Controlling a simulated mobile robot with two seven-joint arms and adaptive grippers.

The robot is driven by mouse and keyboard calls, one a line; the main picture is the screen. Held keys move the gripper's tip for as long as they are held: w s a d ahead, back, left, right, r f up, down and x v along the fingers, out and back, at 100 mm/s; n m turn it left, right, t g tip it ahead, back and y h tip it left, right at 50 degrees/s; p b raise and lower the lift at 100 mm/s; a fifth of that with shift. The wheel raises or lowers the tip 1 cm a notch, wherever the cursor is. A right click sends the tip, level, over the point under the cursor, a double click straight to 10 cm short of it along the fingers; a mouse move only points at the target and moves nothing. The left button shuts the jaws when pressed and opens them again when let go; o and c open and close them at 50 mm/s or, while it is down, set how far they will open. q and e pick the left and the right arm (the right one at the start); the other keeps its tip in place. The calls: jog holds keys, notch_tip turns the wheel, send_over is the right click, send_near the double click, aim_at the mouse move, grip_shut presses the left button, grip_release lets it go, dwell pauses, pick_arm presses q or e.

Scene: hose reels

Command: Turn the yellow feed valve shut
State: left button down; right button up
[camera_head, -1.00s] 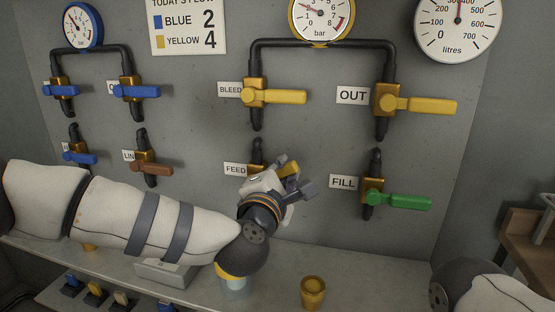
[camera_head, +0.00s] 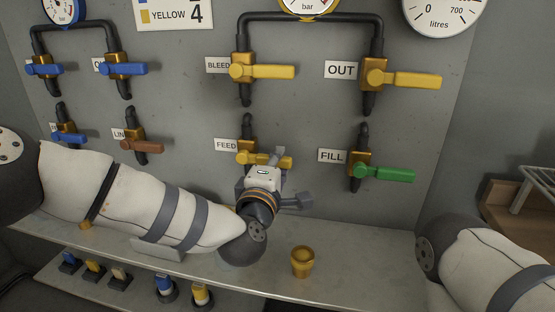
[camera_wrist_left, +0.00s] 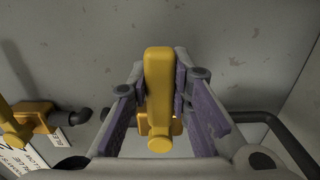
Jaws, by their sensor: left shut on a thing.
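The yellow feed valve (camera_head: 247,157) is on the wall panel beside the FEED label. Its lever points right and looks close to level, partly covered by my left gripper (camera_head: 278,157). In the left wrist view the yellow lever (camera_wrist_left: 158,85) runs between the two purple-padded fingers of the left gripper (camera_wrist_left: 160,80), which is shut on it. The lever's round hub shows below, nearer the palm. My right arm comes in at the lower right, but its gripper is out of view.
The yellow bleed valve (camera_head: 262,72) is above and the green fill valve (camera_head: 384,172) is to the right. The wall between the feed and fill valves is mostly clear.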

dwell(0.3)
pick_arm(q)
jog(key=c, duration=1.4)
grip_release()
jog(key=shift+c, duration=0.2)
jog(key=v, duration=1.2)
